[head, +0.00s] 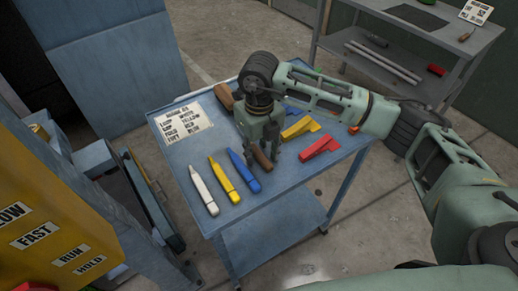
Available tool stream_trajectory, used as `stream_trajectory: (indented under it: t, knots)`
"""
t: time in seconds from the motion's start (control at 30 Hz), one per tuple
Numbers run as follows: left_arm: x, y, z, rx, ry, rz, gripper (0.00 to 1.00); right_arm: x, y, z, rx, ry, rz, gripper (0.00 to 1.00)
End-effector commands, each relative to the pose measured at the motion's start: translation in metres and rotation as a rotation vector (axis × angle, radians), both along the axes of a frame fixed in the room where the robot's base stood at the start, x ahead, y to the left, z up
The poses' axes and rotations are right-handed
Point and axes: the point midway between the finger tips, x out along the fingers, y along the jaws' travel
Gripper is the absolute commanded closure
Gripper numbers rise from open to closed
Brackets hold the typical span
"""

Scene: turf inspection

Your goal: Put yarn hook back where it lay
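A tool with a brown wooden handle (263,158), which may be the yarn hook, is at my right gripper (262,152) over the blue cart top (290,183). The gripper points down, with its fingers around or beside the handle. I cannot tell whether they press on it or whether the tool touches the cart. Its metal end is hidden. Another brown wooden piece (224,97) lies at the cart's back edge, partly behind my arm. My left gripper is not in view.
White (202,188), yellow (223,180) and blue (243,170) markers lie at front left, by a printed card (183,124). Yellow (300,127) and red (320,147) wedge-shaped pieces lie right of the gripper. A grey workbench (395,45) stands behind; a yellow control panel (50,225) stands left.

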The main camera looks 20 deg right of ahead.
Motion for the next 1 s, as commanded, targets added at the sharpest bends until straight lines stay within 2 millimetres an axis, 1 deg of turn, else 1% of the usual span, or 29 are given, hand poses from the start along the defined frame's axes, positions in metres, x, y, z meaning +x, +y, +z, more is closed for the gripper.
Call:
stream_trajectory:
  t: [0.1, 0.17, 0.27, 0.5, 0.6, 0.7, 0.83, 1.0]
  knots:
    - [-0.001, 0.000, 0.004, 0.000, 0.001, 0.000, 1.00, 0.000, 0.000, 0.005, 0.000, 0.000, 0.000, 0.63]
    - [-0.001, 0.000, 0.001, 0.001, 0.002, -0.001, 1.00, 0.001, 0.000, 0.008, 0.000, -0.002, 0.000, 0.63]
    - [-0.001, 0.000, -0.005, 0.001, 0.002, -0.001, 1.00, 0.001, 0.000, 0.024, 0.001, -0.006, 0.000, 0.63]
    - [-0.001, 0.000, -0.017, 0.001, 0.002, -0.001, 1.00, 0.001, 0.000, 0.077, 0.001, -0.006, 0.000, 0.63]
    - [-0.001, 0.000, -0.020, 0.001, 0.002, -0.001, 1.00, 0.000, 0.000, 0.096, 0.001, -0.005, 0.000, 0.63]
    - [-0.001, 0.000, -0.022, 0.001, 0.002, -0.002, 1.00, 0.000, 0.000, 0.110, 0.001, -0.003, 0.000, 0.63]
    - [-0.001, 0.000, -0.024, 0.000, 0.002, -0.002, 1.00, 0.000, 0.000, 0.120, 0.000, -0.002, 0.000, 0.63]
    - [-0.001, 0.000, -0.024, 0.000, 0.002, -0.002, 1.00, -0.001, 0.000, 0.123, 0.001, 0.000, 0.000, 0.63]
